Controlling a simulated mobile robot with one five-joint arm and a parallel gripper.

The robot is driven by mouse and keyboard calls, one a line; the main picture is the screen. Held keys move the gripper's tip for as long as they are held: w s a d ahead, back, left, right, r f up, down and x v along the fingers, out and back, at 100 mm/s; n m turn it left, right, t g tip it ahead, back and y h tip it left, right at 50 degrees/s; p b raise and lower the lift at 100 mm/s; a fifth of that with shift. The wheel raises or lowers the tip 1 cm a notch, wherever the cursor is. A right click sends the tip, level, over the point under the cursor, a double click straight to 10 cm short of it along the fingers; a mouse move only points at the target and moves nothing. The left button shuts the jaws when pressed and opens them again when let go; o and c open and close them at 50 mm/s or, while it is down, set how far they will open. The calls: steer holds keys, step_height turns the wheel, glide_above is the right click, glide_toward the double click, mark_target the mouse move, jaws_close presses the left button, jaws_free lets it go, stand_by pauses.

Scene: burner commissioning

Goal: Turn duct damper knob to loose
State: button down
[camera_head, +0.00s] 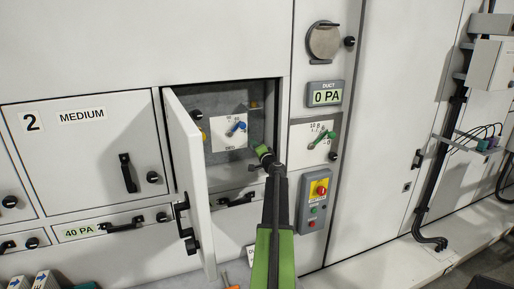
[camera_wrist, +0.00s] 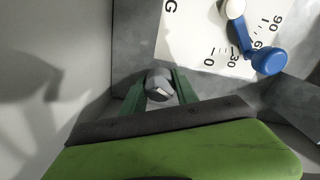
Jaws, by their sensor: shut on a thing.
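A small round grey knob (camera_wrist: 158,84) with a pale pointer mark sits between my green fingertips in the wrist view. My gripper (camera_wrist: 158,90) is shut on it. In the head view my gripper (camera_head: 263,153) reaches into the open compartment, at its lower right; the knob itself is hidden there. Beside the knob is a white scale plate (camera_wrist: 190,35) marked 0 to 90, with a blue-ended lever (camera_wrist: 268,60) pointing near 60. The plate (camera_head: 225,143) and blue lever (camera_head: 236,128) also show in the head view. I cannot read any wording by the knob.
The compartment door (camera_head: 190,180) stands open to the left of my arm. Right of the compartment are a display reading 0 PA (camera_head: 326,97), a green lever on another scale (camera_head: 326,137), and a control box with a red button (camera_head: 320,189).

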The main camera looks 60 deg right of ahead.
steer(key=n, duration=0.5)
steer(key=shift+a, duration=0.1)
steer(key=shift+n, duration=0.3)
stand_by(0.4)
steer(key=c, duration=0.9)
jaws_free()
steer(key=shift+c, duration=0.2)
steer(key=v, duration=1.7)
steer(key=shift+s, duration=0.1)
